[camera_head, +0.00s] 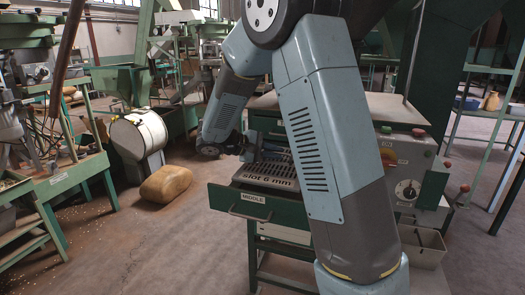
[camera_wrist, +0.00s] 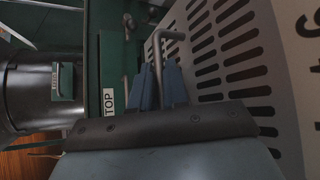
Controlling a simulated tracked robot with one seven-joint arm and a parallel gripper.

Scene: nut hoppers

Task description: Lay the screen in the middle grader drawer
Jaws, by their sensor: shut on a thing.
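The screen (camera_head: 272,180), a grey slotted plate marked "slot 6 mm", lies over the pulled-out middle drawer (camera_head: 232,201) in the head view. I cannot tell whether it rests on the drawer's bottom or is held just above. The drawer is green with a "MIDDLE" label and a bar handle. My gripper (camera_head: 247,150) is at the screen's far left end, partly hard to make out. In the wrist view my gripper (camera_wrist: 160,78) is shut on the screen's bent rod handle, and the slotted screen (camera_wrist: 232,45) fills the right side. My arm hides the drawer's right part.
The grader cabinet (camera_head: 412,112) stands behind my arm, with a control panel (camera_head: 407,188) at right. The wrist view shows a "TOP" label (camera_wrist: 108,102) close to my gripper. A sack (camera_head: 166,183) and a white drum (camera_head: 138,134) are at left. Floor in front is clear.

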